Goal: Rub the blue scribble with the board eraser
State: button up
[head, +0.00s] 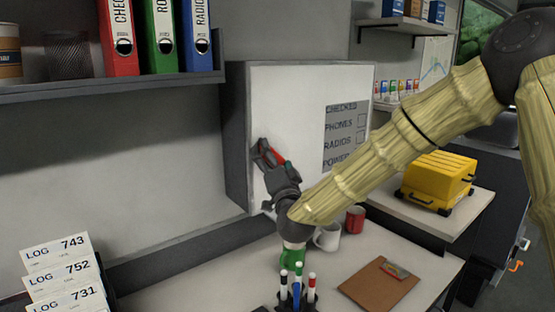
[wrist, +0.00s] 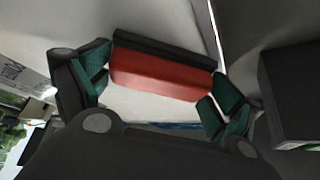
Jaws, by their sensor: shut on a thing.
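The board eraser (wrist: 160,75), a red block with a dark pad, is held between the two green-padded fingers of my gripper (wrist: 158,88) in the wrist view. In the head view my gripper (head: 268,155) is at the lower left part of the whiteboard (head: 290,95), with a bit of the red eraser (head: 279,156) showing. I cannot tell whether the pad touches the board. A thin blue streak (wrist: 178,126) shows below the eraser in the wrist view, perhaps part of the blue scribble. No blue scribble shows in the head view; my gripper may hide it.
A printed checklist (head: 345,138) is on the board's right side. A shelf (head: 120,86) with binders is at upper left. A yellow case (head: 437,180) sits right.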

aim_at(292, 140)
jog(key=shift+s+a, duration=0.55)
jog(key=shift+a, duration=0.25)
jog(key=shift+r, duration=0.65)
jog(key=shift+w+d+f+b, duration=0.1)
jog(key=shift+w+d+b, duration=0.2)
jog(key=shift+w+d, duration=0.55)
jog(key=shift+w+d+r+b, duration=0.1)
jog(key=shift+w+d+b, duration=0.4)
jog(key=shift+d, duration=0.7)
jog(key=shift+w+d+f+b, duration=0.1)
jog(key=shift+w+d+b, duration=0.05)
jog(key=shift+w+d, duration=0.75)
jog(key=shift+d, duration=0.15)
jog(key=shift+w+d+b, duration=0.4)
jog(key=shift+w+d, duration=0.6)
jog(key=shift+d, duration=0.4)
jog(key=shift+w+d+b, duration=0.35)
jog(key=shift+w+d, duration=0.7)
jog(key=shift+d, duration=0.4)
jog(key=shift+w+d+b, duration=0.4)
jog(key=shift+w+d, duration=0.6)
jog(key=shift+d, duration=0.4)
jog(key=shift+s+a+b, duration=0.3)
jog(key=shift+s+a, duration=0.25)
jog(key=shift+a, duration=0.3)
jog(key=shift+s+a+b, duration=0.3)
jog(key=shift+s+a, duration=0.2)
jog(key=shift+a, duration=0.35)
